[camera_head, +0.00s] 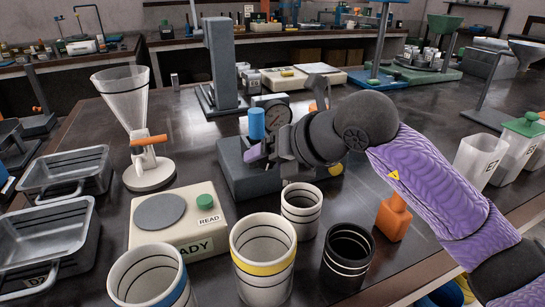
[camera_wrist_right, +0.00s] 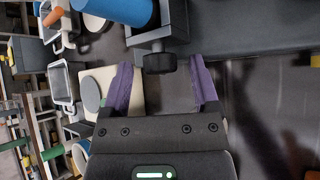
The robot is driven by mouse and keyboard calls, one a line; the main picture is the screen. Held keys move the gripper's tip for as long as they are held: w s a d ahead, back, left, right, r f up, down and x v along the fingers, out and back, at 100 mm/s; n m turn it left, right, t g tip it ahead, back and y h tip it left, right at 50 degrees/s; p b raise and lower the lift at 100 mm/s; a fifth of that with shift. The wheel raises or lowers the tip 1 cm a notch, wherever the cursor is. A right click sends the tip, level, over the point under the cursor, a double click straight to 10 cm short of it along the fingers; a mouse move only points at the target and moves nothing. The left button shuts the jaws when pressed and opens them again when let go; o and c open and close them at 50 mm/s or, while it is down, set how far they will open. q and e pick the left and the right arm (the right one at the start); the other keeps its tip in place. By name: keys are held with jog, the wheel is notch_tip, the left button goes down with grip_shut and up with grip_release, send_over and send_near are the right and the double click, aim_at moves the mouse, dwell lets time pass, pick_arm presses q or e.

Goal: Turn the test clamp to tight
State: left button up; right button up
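The test rig (camera_head: 245,180) is a dark grey block with a round gauge (camera_head: 272,107) and a blue cylinder (camera_head: 256,124). In the right wrist view, a black knob (camera_wrist_right: 159,63) sticks out of a grey bracket (camera_wrist_right: 158,40), beside the blue cylinder (camera_wrist_right: 120,8); I take this knob for the test clamp's handle. My right gripper (camera_head: 262,152) is at the rig, hiding part of its front. In the wrist view its purple fingers (camera_wrist_right: 161,68) are apart, with the knob between the tips and gaps on both sides. My left gripper is not in view.
A beige READ/READY box (camera_head: 180,219) stands front left of the rig. An orange bottle (camera_head: 393,218) stands below my right arm. A funnel stand (camera_head: 149,172) is left.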

jog(key=shift+s+d+r, duration=0.1)
jog(key=shift+r, duration=0.05)
jog(key=p+v, duration=0.3)
jog(key=v, duration=0.6)
jog(key=shift+s, duration=0.2)
